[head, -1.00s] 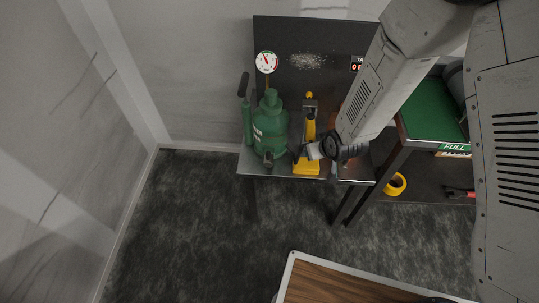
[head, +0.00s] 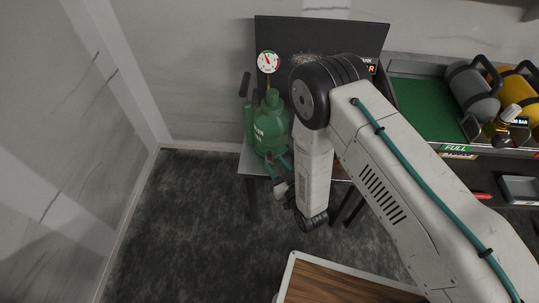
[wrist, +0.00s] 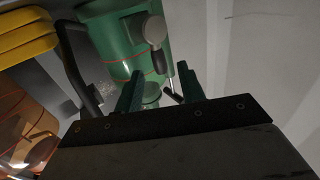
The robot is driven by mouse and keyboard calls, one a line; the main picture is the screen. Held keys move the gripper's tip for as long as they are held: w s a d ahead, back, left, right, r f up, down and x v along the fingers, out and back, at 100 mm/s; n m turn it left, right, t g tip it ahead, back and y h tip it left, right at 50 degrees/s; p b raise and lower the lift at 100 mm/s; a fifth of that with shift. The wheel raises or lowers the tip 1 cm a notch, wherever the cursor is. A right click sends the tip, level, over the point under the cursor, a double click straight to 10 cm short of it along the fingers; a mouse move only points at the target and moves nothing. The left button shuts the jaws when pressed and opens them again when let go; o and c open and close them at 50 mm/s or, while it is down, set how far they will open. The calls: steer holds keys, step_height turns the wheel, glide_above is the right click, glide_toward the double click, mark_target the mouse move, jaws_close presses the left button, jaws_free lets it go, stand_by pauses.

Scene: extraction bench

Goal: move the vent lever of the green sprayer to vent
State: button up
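The green sprayer (head: 271,124) stands upright on the left part of the bench. My gripper (head: 280,163) is at its lower front in the head view, fingers toward it. In the wrist view the sprayer (wrist: 122,45) fills the upper middle. A grey round fitting with a dark-tipped stub (wrist: 153,30) sits on its side; I cannot tell for sure that this is the vent lever. My gripper (wrist: 160,75) is open, its two teal fingers apart. A thin metal rod with a black end (wrist: 172,92) shows between them; I cannot tell whether they touch it.
A dial gauge (head: 267,62) stands behind the sprayer. A black pump handle (head: 244,86) is at its left. A yellow object (wrist: 28,32) and an orange one (wrist: 25,130) are at left in the wrist view. My arm hides the bench's right part. A rack with gas cylinders (head: 474,90) is right.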

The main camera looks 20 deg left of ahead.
mark_target(271, 157)
steer(key=x, duration=0.5)
steer(key=shift+w, duration=0.1)
jaws_close()
